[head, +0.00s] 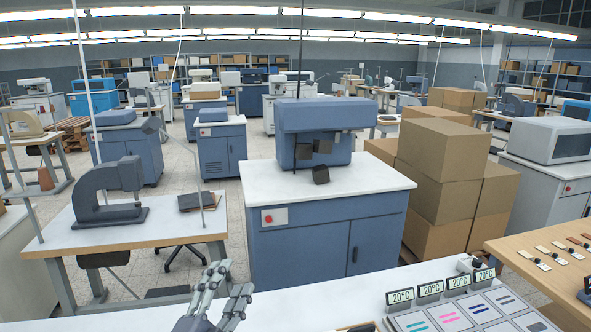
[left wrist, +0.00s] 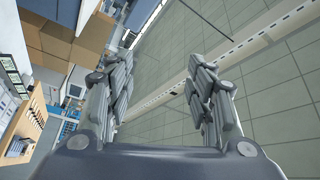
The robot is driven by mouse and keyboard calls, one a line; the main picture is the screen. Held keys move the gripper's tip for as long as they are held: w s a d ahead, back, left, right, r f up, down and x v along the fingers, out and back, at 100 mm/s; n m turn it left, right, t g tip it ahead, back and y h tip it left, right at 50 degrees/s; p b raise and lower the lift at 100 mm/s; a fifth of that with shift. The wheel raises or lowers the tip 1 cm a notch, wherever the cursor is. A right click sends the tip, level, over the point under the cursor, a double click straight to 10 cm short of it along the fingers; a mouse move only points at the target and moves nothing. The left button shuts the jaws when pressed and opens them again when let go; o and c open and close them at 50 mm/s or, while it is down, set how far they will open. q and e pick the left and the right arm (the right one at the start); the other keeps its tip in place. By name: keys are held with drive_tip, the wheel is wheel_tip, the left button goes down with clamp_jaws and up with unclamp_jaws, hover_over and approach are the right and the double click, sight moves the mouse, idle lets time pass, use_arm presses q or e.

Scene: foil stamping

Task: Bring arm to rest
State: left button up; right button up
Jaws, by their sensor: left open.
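My left gripper (head: 222,289) rises from the bottom edge of the head view, over the left end of the white worktable (head: 300,302). Its fingers are spread apart and nothing is between them. In the left wrist view the same gripper (left wrist: 162,95) shows its two jointed fingers apart, with tiled floor beyond them. It touches nothing that I can see. My right gripper is in neither view.
Temperature displays (head: 429,289) and a tray of coloured samples (head: 455,313) stand on the worktable at right. A blue stamping machine (head: 312,135) sits on a cabinet ahead. Stacked cardboard boxes (head: 435,160) stand right of it. A grey press (head: 108,193) stands on a left table.

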use_arm(q)
drive_tip(key=s+a+f+n+g+y, duration=0.2)
drive_tip(key=a+f+n, duration=0.1)
drive_tip(key=f, duration=0.3)
drive_tip(key=s+a+f+n+g+y, duration=0.2)
drive_tip(key=s+a+f+n, duration=0.15)
drive_tip(key=f, duration=0.25)
drive_tip(key=s+a+f+n+g, duration=0.1)
drive_tip(key=s+f+n+g, duration=0.2)
drive_tip(key=s+f+g, duration=0.55)
drive_tip(key=s+a+f+n+g, duration=0.1)
drive_tip(key=s+f+n+g, duration=0.3)
drive_tip(key=s+f, duration=0.8)
drive_tip(key=s+f+b, duration=0.2)
drive_tip(key=f+b, duration=0.4)
drive_tip(key=f, duration=1.2)
drive_tip(key=s+f+b, duration=0.3)
drive_tip(key=f+b, duration=0.3)
drive_tip(key=f, duration=1.2)
drive_tip(key=s+a+f+g+b, duration=0.1)
drive_tip(key=s+f+b, duration=0.4)
drive_tip(key=s+f, duration=0.3)
drive_tip(key=s+a+f+g+b, duration=0.1)
drive_tip(key=s+f+b, duration=0.4)
drive_tip(key=f, duration=1.2)
drive_tip(key=s, duration=0.3)
drive_tip(key=shift+s+a+m+y, duration=0.25)
drive_tip(key=shift+s+m+y, duration=0.05)
drive_tip(key=shift+m+y, duration=0.1)
drive_tip(key=shift+c, duration=0.6)
